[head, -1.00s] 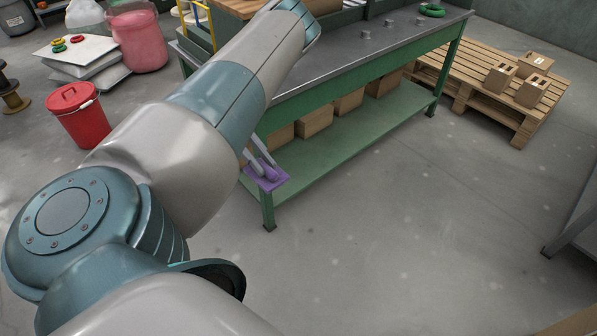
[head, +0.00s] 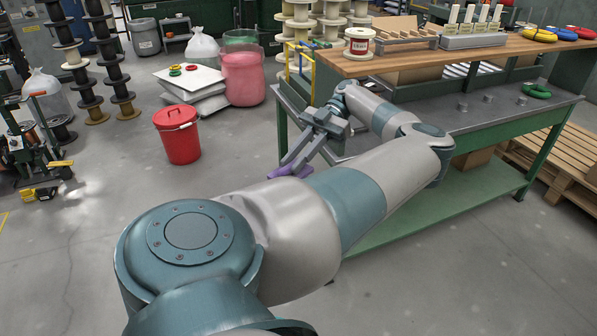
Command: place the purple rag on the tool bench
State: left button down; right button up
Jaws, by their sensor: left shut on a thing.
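The purple rag (head: 288,171) shows as a small strip at the fingertips of my left gripper (head: 297,159). The gripper is shut on it and points down and to the left. My own arm hides part of the rag's surroundings. The rag shows against the grey floor, near the left end of a green bench with a grey metal top (head: 470,118). I cannot tell the rag's exact height. My right gripper is not in view.
A wooden top (head: 480,50) behind the metal top carries a labelled spool (head: 359,42), racks and coloured rings. A green ring (head: 537,90) and small metal pieces lie on the metal top. A red bucket (head: 178,135) stands left on open floor.

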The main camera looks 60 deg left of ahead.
pick_arm(q)
jog(key=w+r+m+y, duration=0.1)
jog(key=y, duration=0.1)
jog(key=w+r+m+y, duration=0.1)
jog(key=m, duration=0.1)
jog(key=w+d+r+m+g+y, duration=0.1)
jog(key=y, duration=0.1)
jog(key=shift+w+m+y, duration=0.1)
jog(key=shift+m+y, duration=0.2)
jog(key=w+d+f+m+t+y, duration=0.2)
jog(key=w+d+m+t+y, duration=0.8)
jog(key=w+d+m+y, duration=0.4)
jog(key=s+d+f+m+t+h, duration=0.1)
jog(key=d+f+m+t, duration=0.3)
jog(key=d, duration=0.4)
jog(key=s+d+f+m+t+h, duration=0.1)
jog(key=d+f+m+t, duration=0.3)
jog(key=d, duration=0.5)
jog(key=s+d+f+m+t+h, duration=0.1)
jog(key=d+f+m+t, duration=0.2)
jog(key=d, duration=0.6)
jog(key=shift+f+m+t+h, duration=0.4)
jog(key=shift+f+t, duration=0.05)
jog(key=shift+t, duration=0.05)
